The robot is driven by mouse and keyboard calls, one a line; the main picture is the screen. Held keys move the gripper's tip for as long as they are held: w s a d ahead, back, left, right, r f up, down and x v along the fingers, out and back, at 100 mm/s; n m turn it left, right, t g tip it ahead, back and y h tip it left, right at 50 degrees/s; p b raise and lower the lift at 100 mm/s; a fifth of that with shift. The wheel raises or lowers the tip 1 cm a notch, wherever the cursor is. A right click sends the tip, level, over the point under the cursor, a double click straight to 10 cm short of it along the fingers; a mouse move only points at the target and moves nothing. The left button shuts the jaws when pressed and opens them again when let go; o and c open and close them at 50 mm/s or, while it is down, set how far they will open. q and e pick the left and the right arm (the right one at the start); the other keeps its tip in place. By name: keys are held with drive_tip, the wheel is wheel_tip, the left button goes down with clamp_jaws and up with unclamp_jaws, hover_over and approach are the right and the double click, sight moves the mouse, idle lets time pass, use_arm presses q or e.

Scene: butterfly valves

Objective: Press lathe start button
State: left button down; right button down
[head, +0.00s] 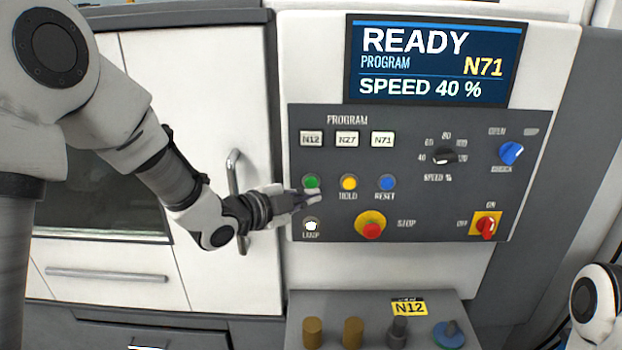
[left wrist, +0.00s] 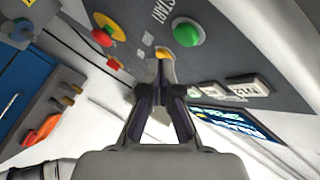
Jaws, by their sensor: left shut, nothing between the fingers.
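The green start button (head: 311,182) sits at the left of the control panel's middle row of buttons. It also shows in the left wrist view (left wrist: 187,33), beside the word START. My left gripper (head: 314,197) is shut and empty, with its tips just below the green button in the head view. In the left wrist view the fingertips (left wrist: 164,78) lie lower than the green button and off to its left. Whether they touch the panel, I cannot tell. The START label is hidden behind the gripper in the head view. My right gripper is out of view.
The yellow HOLD button (head: 348,183) and blue RESET button (head: 387,183) are to the right. A red stop button (head: 371,226) and white lamp button (head: 311,225) are below. The screen (head: 437,60) reads READY, N71, speed 40 %. A door handle (head: 235,185) is left of the panel.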

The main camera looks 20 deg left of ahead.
sight(324, 184)
use_arm(q)
drive_tip(key=shift+w+a, duration=0.2)
drive_tip(key=shift+w, duration=0.6)
drive_tip(key=shift+w, duration=0.1)
idle(0.8)
drive_tip(key=shift+w+a, duration=0.1)
drive_tip(key=shift+w, duration=0.2)
drive_tip(key=shift+w+a, duration=0.15)
drive_tip(key=shift+w, duration=0.25)
idle(0.5)
drive_tip(key=shift+s, duration=0.1)
drive_tip(key=shift+s+d+b, duration=0.25)
drive_tip(key=shift+s+b, duration=0.1)
drive_tip(key=shift+s, duration=0.4)
